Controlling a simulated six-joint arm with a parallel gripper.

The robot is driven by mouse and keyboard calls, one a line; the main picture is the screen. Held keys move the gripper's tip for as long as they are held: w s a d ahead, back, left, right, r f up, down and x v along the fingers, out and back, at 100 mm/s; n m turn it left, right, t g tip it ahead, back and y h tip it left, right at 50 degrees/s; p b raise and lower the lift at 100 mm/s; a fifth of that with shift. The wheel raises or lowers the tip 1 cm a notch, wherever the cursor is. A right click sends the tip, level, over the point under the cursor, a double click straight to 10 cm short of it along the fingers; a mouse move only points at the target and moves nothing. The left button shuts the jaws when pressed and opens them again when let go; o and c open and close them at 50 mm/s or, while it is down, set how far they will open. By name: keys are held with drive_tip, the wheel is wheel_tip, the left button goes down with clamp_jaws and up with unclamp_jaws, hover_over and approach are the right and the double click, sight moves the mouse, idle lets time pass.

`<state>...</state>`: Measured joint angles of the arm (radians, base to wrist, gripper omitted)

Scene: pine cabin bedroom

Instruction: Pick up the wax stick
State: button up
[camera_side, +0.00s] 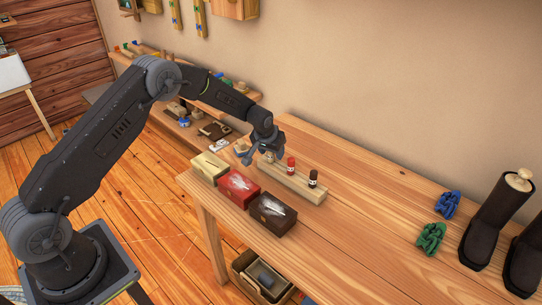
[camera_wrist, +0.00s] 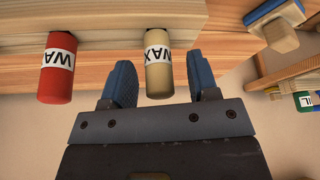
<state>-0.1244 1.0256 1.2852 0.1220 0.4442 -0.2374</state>
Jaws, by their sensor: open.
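Several wax sticks stand in a pale wooden rack (camera_side: 300,187) on the bench. The cream wax stick (camera_wrist: 158,75), with a white WAX label, lies between my gripper's two blue fingers in the wrist view. The red wax stick (camera_wrist: 57,75) is outside the fingers, to the left; it also shows in the side view (camera_side: 291,166). A dark wax stick (camera_side: 313,179) stands at the rack's right. My gripper (camera_side: 258,151) is open at the rack's left end and hides much of the cream stick in the side view. Finger contact with it cannot be told.
Cream (camera_side: 209,167), red (camera_side: 239,187) and dark brown (camera_side: 272,213) boxes sit in front of the rack. Blue (camera_side: 447,204) and green (camera_side: 431,238) bundles and dark boots (camera_side: 492,225) stand to the right. The bench between is clear. A wall rises behind.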

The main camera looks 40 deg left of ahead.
drive_tip(key=shift+f, duration=0.1)
clamp_jaws()
idle(0.4)
